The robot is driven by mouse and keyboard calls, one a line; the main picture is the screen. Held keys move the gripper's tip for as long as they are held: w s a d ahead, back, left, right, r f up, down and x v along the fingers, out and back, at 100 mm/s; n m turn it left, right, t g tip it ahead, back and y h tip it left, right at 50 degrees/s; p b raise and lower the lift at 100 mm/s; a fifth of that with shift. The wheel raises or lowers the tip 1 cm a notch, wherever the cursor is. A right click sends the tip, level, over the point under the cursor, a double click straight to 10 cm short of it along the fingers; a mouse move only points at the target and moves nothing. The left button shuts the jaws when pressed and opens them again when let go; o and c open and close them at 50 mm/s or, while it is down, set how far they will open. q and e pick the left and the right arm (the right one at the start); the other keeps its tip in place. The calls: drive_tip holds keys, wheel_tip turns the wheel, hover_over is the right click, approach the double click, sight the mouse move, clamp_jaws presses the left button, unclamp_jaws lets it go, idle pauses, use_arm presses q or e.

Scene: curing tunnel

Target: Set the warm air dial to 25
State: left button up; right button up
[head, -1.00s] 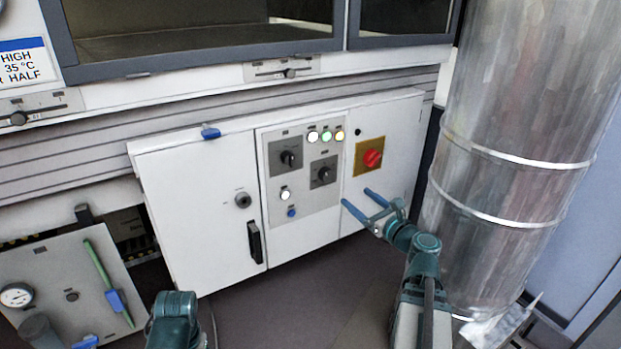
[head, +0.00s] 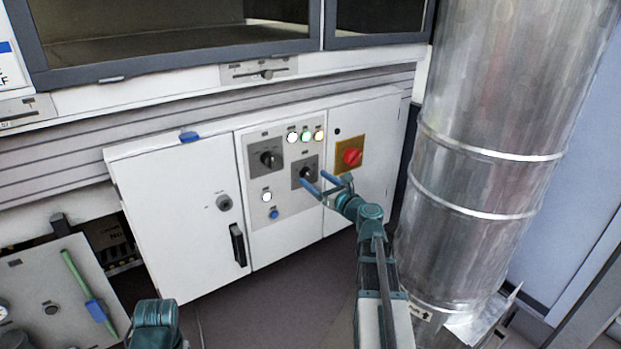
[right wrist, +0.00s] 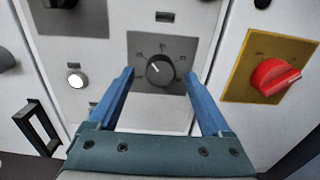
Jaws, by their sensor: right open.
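A dark round dial (head: 305,172) on a grey square plate sits in the lower right of the white cabinet's control panel. It also shows in the right wrist view (right wrist: 160,70), with a pale pointer mark toward its upper left. Its scale numbers and label are too small to read. A second dark dial (head: 267,159) sits up and left of it. My right gripper (head: 314,179) is open in front of the lower dial. In the right wrist view its blue fingers (right wrist: 158,74) appear on either side of the knob; contact cannot be told.
A red rotary switch (head: 352,157) on a yellow plate is just right of the dial. Several lit buttons (head: 305,135) are above, and a white button (head: 266,197) and blue button (head: 274,214) lower left. A large metal duct (head: 480,150) stands close on the right.

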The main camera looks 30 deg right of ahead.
drive_tip(key=shift+w+a, duration=0.1)
drive_tip(key=shift+w, duration=1.1)
clamp_jaws()
drive_tip(key=shift+n, duration=2.3)
unclamp_jaws()
drive_tip(key=shift+s, duration=0.1)
drive_tip(key=s+d, duration=0.1)
drive_tip(key=s, duration=1.2)
drive_tip(key=shift+s+r+p, duration=0.35)
drive_tip(key=shift+r+p, duration=0.05)
drive_tip(key=shift+r, duration=0.05)
